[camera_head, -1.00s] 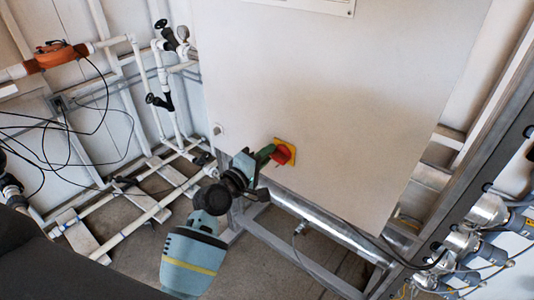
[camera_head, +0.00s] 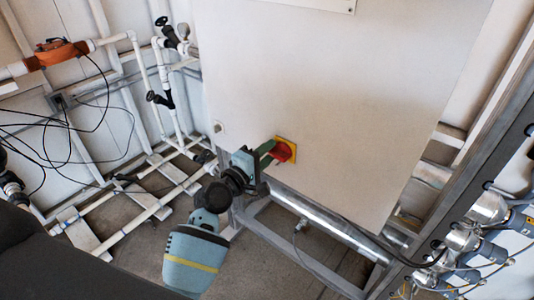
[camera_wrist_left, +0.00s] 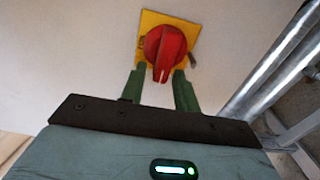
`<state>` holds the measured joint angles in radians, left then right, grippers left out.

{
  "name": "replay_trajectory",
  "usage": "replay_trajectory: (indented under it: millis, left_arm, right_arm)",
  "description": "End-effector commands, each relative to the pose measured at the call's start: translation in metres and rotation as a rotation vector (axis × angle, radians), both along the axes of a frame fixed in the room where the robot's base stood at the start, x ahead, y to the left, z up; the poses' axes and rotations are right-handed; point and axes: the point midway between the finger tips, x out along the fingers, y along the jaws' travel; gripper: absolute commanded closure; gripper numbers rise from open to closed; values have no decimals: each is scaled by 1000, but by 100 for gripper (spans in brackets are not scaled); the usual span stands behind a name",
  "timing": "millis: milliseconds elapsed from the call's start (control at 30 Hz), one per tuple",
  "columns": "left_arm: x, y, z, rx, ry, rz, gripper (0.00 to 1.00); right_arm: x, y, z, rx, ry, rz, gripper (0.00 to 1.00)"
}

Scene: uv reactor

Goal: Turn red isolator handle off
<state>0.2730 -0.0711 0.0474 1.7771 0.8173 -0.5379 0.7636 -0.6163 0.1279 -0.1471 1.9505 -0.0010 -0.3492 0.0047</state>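The red isolator handle (camera_head: 282,151) sits on a yellow plate (camera_head: 291,143) low on the front of the white cabinet (camera_head: 320,95). In the left wrist view the round red handle (camera_wrist_left: 165,50) has its grip bar pointing down toward my gripper. My left gripper (camera_head: 268,152) is at the handle. In the wrist view the two green fingers of the left gripper (camera_wrist_left: 160,82) are apart, one on each side of the handle's lower end. I cannot tell whether they touch it. My right gripper is not in view.
A metal pipe (camera_head: 325,222) and frame run below the cabinet. White pipes (camera_head: 165,95) with black valves stand at the left, with loose black cables (camera_head: 70,130). Several grey and silver fittings (camera_head: 468,235) line the right side.

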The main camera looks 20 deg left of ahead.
Motion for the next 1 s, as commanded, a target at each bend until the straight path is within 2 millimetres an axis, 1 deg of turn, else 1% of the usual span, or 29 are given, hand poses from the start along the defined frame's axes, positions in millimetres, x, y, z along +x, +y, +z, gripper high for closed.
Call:
replay_trajectory:
  millis: [300, 433, 567, 800, 1000]
  left_arm:
    - [0, 0, 0, 2, -1, 0, 63]
    - [-6, 3, -1, 2, 0, 1, 63]
    - [-22, 8, -2, 4, 1, 1, 63]
    - [-56, 21, -2, 3, 2, 1, 63]
    - [-71, 26, -1, 2, 2, 0, 63]
  right_arm:
    - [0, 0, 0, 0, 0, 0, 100]
    - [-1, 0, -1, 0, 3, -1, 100]
    - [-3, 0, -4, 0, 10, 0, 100]
    - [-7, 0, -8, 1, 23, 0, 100]
    - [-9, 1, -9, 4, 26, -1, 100]
